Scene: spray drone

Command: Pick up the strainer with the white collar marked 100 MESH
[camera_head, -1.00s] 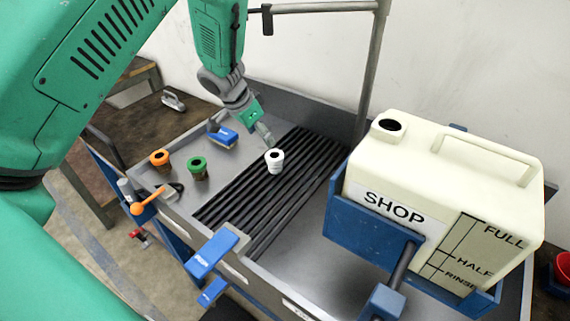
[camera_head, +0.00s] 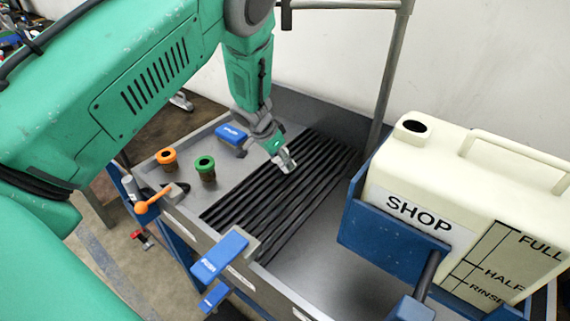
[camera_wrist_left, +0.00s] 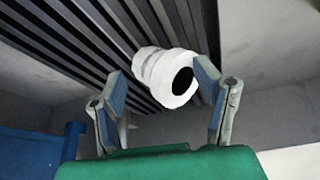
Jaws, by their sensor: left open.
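The strainer with the white collar (camera_wrist_left: 170,76) shows in the left wrist view, with its round dark opening facing the camera. Any marking on it is too small to read. My left gripper (camera_wrist_left: 160,90) is open, with one finger on each side of the strainer, whose collar lies closer to the right finger. I cannot tell whether that finger touches it. In the head view my left gripper (camera_head: 286,163) is over the black slatted grate and hides most or all of the strainer. My right gripper is not in view.
An orange-collared strainer (camera_head: 166,159) and a green-collared one (camera_head: 205,168) stand left of the grate (camera_head: 290,205) in the grey tray. A large cream SHOP jug (camera_head: 465,205) in a blue holder blocks the right side.

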